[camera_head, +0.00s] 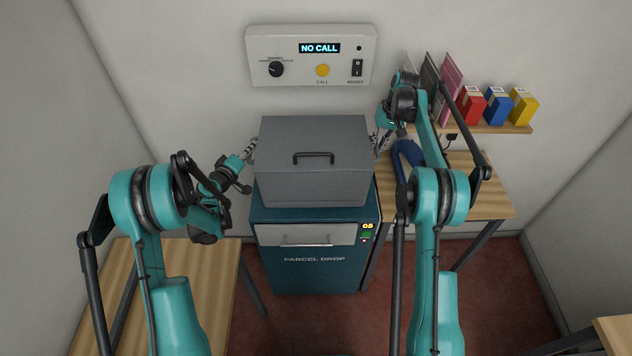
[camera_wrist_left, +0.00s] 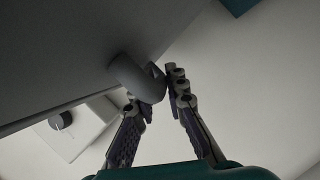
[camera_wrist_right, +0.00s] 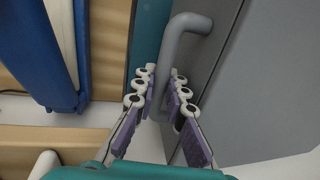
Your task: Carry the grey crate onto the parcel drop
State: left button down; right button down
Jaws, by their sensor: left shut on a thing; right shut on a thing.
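The grey crate (camera_head: 340,191), a lidded box with a dark handle on top, is level over the teal parcel drop (camera_head: 315,274). I cannot tell whether its bottom rests on the drop's top or hangs just above it. My left gripper (camera_head: 249,151) is shut on the grey handle (camera_wrist_left: 137,82) on the crate's left side. My right gripper (camera_head: 377,144) is at the crate's right side, shut on the other side handle (camera_wrist_right: 164,82). The drop's front has a pale flap and a small display reading 05.
A wall panel (camera_head: 291,47) reading NO CALL is behind the crate. A shelf (camera_head: 500,127) with red, blue and yellow boxes is at the right. A wooden table (camera_head: 483,190) with a blue item (camera_head: 409,152) stands right of the drop; another table (camera_head: 218,281) stands front left.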

pick_arm(q)
jog(key=shift+a+f, duration=0.15)
pick_arm(e)
jog(key=shift+d+f, duration=0.1)
jog(key=shift+f, duration=0.1)
